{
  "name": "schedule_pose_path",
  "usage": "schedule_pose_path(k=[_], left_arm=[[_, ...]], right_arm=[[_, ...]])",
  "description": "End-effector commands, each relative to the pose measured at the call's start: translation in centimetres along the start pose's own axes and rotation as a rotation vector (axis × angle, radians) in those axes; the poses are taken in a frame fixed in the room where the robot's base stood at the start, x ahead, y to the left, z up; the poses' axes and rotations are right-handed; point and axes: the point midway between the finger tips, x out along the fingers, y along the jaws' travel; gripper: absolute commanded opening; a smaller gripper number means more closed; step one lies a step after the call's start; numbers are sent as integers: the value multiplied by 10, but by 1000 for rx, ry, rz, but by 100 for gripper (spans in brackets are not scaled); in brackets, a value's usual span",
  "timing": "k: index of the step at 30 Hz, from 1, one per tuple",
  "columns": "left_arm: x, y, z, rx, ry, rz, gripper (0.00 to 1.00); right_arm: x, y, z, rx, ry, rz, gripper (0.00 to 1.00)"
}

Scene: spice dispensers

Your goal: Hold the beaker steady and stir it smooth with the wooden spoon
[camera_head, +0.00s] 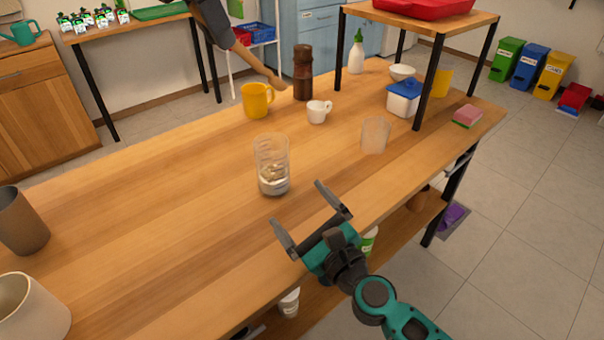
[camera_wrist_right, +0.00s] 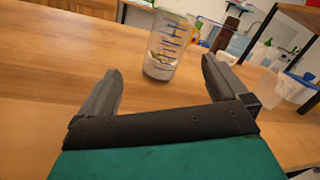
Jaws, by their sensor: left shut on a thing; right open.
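The clear beaker (camera_head: 273,165) stands upright on the wooden table, with whitish contents at its bottom. In the right wrist view the beaker (camera_wrist_right: 166,50) shows blue markings and stands beyond the fingertips. My right gripper (camera_head: 312,214) is open and empty, near the table's front edge, to the right of and nearer than the beaker, apart from it. The open fingers also show in the right wrist view (camera_wrist_right: 162,78).
A yellow mug (camera_head: 256,101), white cup (camera_head: 318,112), brown mill (camera_head: 302,75) and clear glass (camera_head: 375,135) stand behind and right. A brown cup (camera_head: 22,222) and cream pot (camera_head: 32,308) stand left.

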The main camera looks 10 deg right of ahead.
Motion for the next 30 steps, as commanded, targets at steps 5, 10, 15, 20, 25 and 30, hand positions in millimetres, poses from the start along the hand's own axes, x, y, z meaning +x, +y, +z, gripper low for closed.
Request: schedule_pose_path(k=[5,10,15,20,25,30], left_arm=[[0,0,0,0,0,0,0],[0,0,0,0,0,0,0],[0,0,0,0,0,0,0],[0,0,0,0,0,0,0],[0,0,0,0,0,0,0],[0,0,0,0,0,0,0]], right_arm=[[16,-4,-11,298,42,-4,100],[23,-5,-18,448,68,-7,100],[33,-6,-20,484,74,-9,100],[58,-6,-21,482,72,-9,100],[90,-5,-23,482,73,-9,100],[118,-4,-25,484,74,-8,100]])
